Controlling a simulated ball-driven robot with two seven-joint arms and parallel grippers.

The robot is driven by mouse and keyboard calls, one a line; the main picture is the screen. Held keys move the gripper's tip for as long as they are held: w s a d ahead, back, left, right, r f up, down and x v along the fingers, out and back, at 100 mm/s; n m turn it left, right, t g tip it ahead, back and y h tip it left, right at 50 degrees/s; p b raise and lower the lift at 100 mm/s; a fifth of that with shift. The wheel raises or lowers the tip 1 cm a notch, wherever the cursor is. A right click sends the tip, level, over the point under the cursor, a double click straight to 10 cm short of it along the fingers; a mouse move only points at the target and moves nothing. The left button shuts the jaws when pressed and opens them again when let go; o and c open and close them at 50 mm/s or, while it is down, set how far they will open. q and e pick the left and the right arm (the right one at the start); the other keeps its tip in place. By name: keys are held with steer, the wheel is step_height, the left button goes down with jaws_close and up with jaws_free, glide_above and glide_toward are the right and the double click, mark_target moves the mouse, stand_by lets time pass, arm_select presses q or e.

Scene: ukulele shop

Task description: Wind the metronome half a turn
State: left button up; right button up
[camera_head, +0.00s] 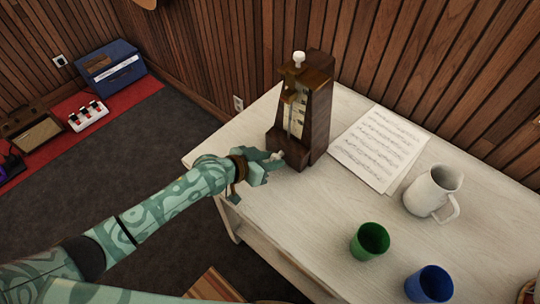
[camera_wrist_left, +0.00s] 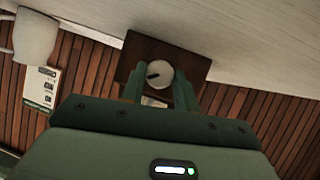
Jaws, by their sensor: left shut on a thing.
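The dark brown wooden metronome (camera_head: 302,108) stands upright at the table's back left, with a pale scale on its front and a white knob on top. A round pale winding knob (camera_wrist_left: 160,73) with a dark mark sits low on the metronome's case (camera_wrist_left: 143,48), seen in the left wrist view. My left gripper (camera_head: 274,159) reaches the lower front of the metronome and is shut on this knob, with a finger on each side. The fingers partly hide the knob in the head view. My right gripper is not in view.
The white table (camera_head: 300,212) holds sheet music (camera_head: 379,148), a white jug (camera_head: 433,192), a green cup (camera_head: 370,241) and a blue cup (camera_head: 429,285), right of the metronome. A slatted wood wall is behind. The tabletop between my gripper and the cups is clear.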

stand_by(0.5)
arm_select(q)
steer(key=o, duration=1)
steer(key=shift+c, duration=0.2)
steer(key=p+v, duration=0.5)
steer(key=v, duration=1.1)
steer(key=shift+s, duration=0.2)
